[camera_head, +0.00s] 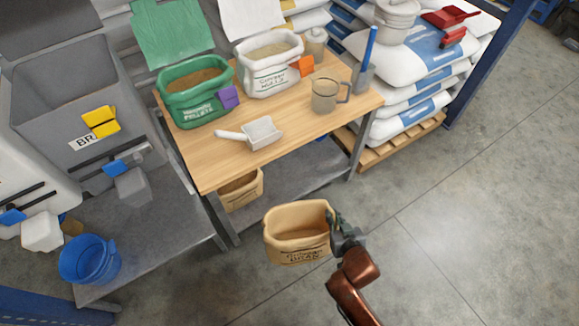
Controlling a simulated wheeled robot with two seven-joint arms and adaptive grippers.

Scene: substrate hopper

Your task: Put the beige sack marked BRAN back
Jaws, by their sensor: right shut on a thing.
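The beige sack marked BRAN (297,250) is open at the top and hangs upright in front of the wooden table, low in the middle of the view. My right gripper (338,228) is shut on the right edge of its rim. Another beige container (242,189) shows partly under the table on the lower shelf; the tabletop hides part of it. On the table stand a green sack marked PELLETS (198,97) and a white sack (269,65). My left gripper does not show.
The wooden table (200,172) also holds a white scoop (250,133) and a clear jug (326,95). A grey hopper (40,100) and a blue bucket (88,260) are at left. White sacks (405,60) are stacked on a pallet (385,150). The floor (460,220) at right is clear.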

